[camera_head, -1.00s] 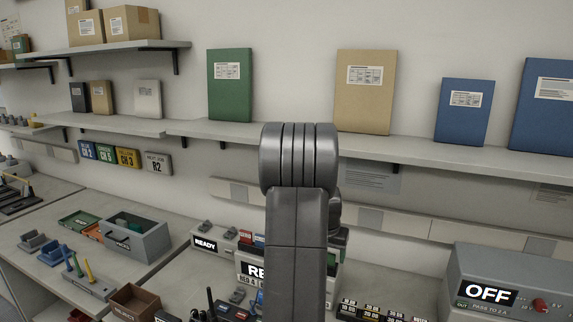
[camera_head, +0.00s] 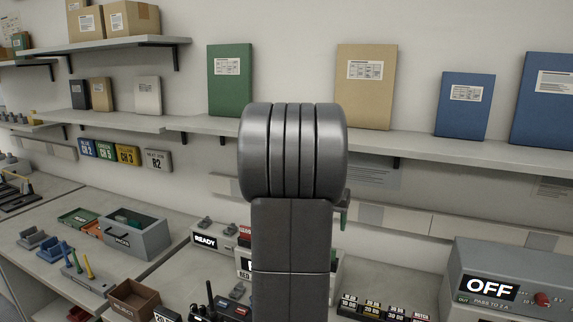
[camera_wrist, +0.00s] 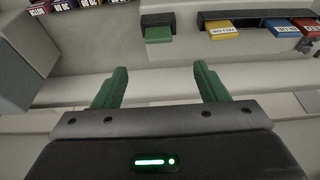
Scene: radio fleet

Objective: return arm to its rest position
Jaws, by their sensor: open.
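My gripper (camera_wrist: 160,88) is in the wrist view, with its two green fingers spread apart and nothing between them. A pale ledge or bench strip lies beyond the fingers. In the head view my grey arm stands upright in the middle of the picture and hides part of the bench and shelf behind it. Only a small green part beside the arm shows there, and I cannot tell if it is a fingertip.
A wall shelf (camera_head: 470,151) with binders runs behind my arm. On the bench are a grey box marked OFF (camera_head: 500,283), a grey bin (camera_head: 135,237), a brown tray (camera_head: 133,300) and a READY unit (camera_head: 205,241). A yellow labelled block (camera_wrist: 222,33) shows in the wrist view.

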